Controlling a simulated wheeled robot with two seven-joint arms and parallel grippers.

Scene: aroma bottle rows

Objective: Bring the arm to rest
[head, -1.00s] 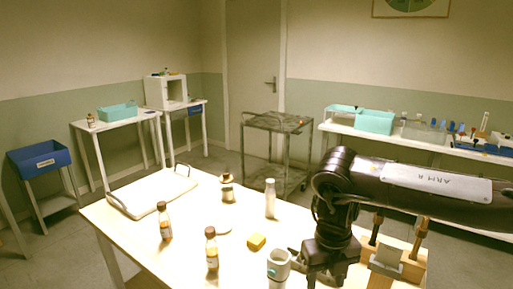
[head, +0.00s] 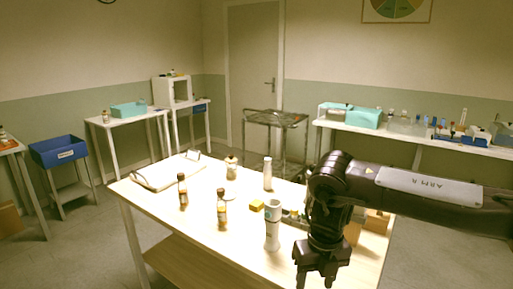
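My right arm, marked ARM R, comes in from the right side of the head view. Its black gripper (head: 319,280) points down at the near side of the wooden table (head: 190,225). Its fingers look apart with nothing between them, and the tips are close to the bottom edge of the picture. A white and grey cylinder (head: 272,228) stands upright on the table just left of the gripper, apart from it. My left gripper is not in view.
On the table stand two brown bottles (head: 222,208) (head: 183,191), a jar (head: 231,168), a white bottle (head: 267,174), a yellow block (head: 257,205) and a white tray (head: 160,178). A wooden rack (head: 376,222) is behind my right arm. A metal cart (head: 275,120) and side tables stand beyond.

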